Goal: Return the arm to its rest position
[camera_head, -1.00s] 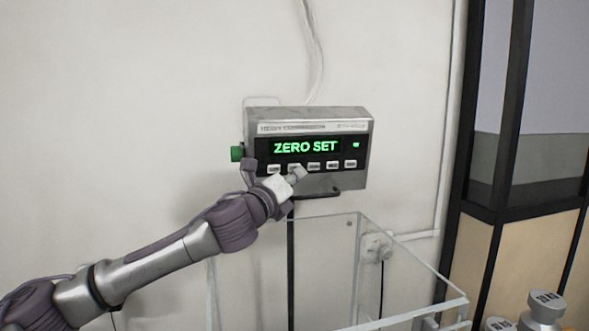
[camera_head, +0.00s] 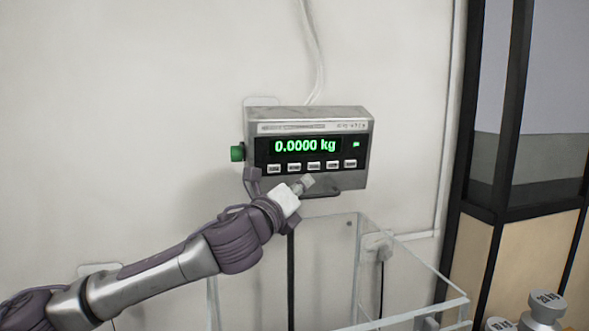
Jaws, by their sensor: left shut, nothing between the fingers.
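My left arm comes in from the lower left, with grey metal links and purple-grey covers. My left gripper (camera_head: 307,183) is shut and empty, just below the row of buttons on the weighing indicator (camera_head: 356,126). It appears apart from the buttons and overlaps the indicator's lower edge in the picture. The indicator is a grey metal box with a green-lit display (camera_head: 305,146) reading "0.0000 kg". My right gripper is out of view.
A clear-walled enclosure (camera_head: 340,240) stands below the indicator. Metal weights (camera_head: 543,308) stand at the lower right. A black-framed partition (camera_head: 490,190) rises on the right. A green knob (camera_head: 237,153) sits on the indicator's left side.

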